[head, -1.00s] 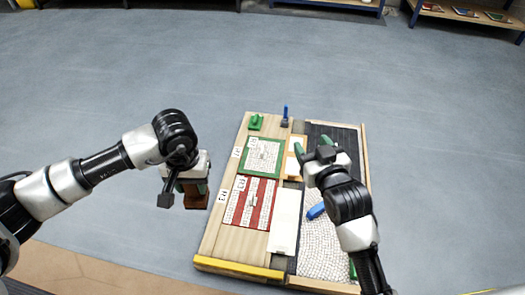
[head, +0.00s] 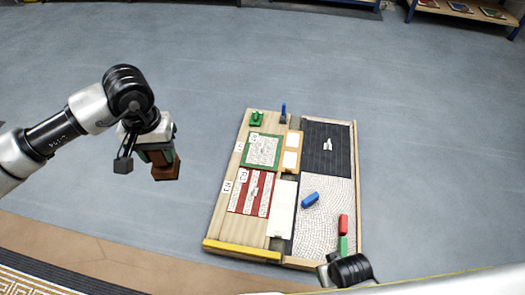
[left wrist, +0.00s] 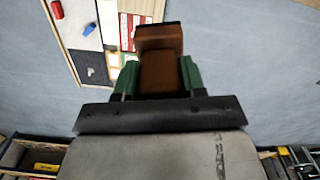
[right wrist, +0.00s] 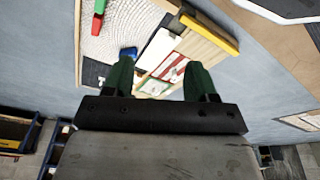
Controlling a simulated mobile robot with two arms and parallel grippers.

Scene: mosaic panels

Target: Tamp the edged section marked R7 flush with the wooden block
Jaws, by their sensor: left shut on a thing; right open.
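My left gripper (head: 155,150) is shut on the brown wooden block (head: 166,170), held in the air left of the board. In the left wrist view the block (left wrist: 160,62) sits between the green fingers. A green-edged section (head: 263,150) and a red section (head: 251,192) with white strips lie on the board's left half. Both bear small labels too blurred to tell surely which is R7. I cannot tell whether any section stands proud. My right gripper, in the right wrist view (right wrist: 158,78), is open and empty, off the board's near right corner.
The wooden board (head: 228,215) has a yellow front strip (head: 242,249). Blue (head: 310,199), red (head: 343,224) and green (head: 343,245) pieces lie on its pale textured panel (head: 325,185). A green object (head: 256,118) stands at the back left.

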